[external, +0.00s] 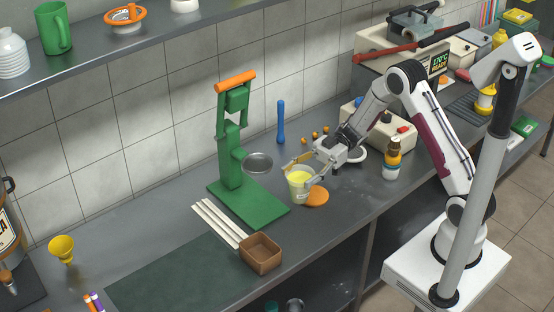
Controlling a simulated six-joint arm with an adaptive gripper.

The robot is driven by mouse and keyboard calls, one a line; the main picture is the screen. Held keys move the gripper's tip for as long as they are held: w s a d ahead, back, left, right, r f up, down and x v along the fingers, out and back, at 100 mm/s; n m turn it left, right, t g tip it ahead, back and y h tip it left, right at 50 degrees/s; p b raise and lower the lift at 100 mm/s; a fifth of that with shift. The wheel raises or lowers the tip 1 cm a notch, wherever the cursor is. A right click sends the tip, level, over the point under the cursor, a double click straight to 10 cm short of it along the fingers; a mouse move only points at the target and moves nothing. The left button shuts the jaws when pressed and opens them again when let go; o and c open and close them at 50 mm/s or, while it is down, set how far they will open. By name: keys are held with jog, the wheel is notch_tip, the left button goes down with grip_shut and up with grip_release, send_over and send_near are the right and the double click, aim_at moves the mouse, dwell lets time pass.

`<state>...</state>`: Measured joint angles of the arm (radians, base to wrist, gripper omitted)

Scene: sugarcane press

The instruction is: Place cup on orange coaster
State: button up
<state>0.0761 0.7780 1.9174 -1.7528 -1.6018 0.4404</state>
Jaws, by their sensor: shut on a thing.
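The cup (299,189) is pale and translucent with yellow contents. It stands upright at my gripper, next to the orange coaster (318,196). My gripper (302,173) is shut on the cup near its rim, reaching in from the right. The cup hides the left part of the coaster. I cannot tell whether the cup's base touches the coaster or hangs just above it.
A green press (233,150) with an orange handle stands left of the cup. White sticks (219,222) and a brown box (261,252) lie in front. A bottle (393,160) stands right of the coaster. The dark mat (180,280) at front left is clear.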

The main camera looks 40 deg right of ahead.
jog(key=w+d+m+t+h, duration=0.2)
jog(key=w+d+m+t, duration=0.1)
jog(key=d+m+t, duration=0.2)
jog(key=w+d+m+t+h, duration=0.2)
jog(key=w+d+m+t, duration=0.1)
jog(key=d+t, duration=0.5)
jog(key=shift+w+m, duration=0.3)
jog(key=shift+m, duration=0.6)
jog(key=shift+f, duration=2.85)
jog(key=shift+f, duration=0.15)
jog(key=shift+f, duration=1.95)
jog(key=shift+f, duration=0.1)
